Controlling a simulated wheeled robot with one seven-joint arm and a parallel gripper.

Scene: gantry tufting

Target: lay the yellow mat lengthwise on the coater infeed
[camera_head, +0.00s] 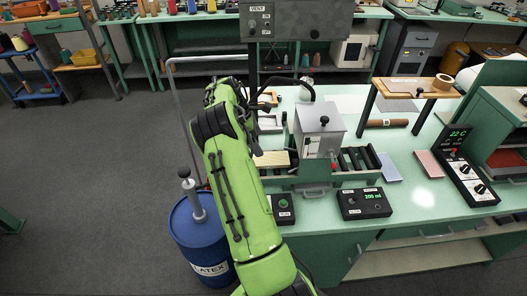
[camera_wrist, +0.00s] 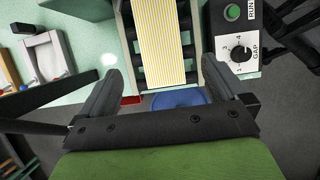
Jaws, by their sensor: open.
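The yellow mat (camera_wrist: 160,45) shows pale stripes in the wrist view. It lies lengthwise along the dark rollers of the coater infeed (camera_wrist: 140,76), between its side rails. In the head view the mat (camera_head: 272,159) shows as a pale strip left of the coater's grey box (camera_head: 318,128), partly hidden by my arm. My gripper (camera_wrist: 162,74) is open and empty, its fingers apart on either side of the mat's near end. I cannot tell their height above it. In the head view my arm hides the fingertips.
A blue latex drum (camera_head: 200,240) stands on the floor left of the bench. A control box with a gap knob (camera_wrist: 240,52) sits beside the infeed. Purple (camera_head: 388,167) and pink (camera_head: 430,164) slabs lie right of the coater. A vent panel (camera_head: 300,20) hangs above.

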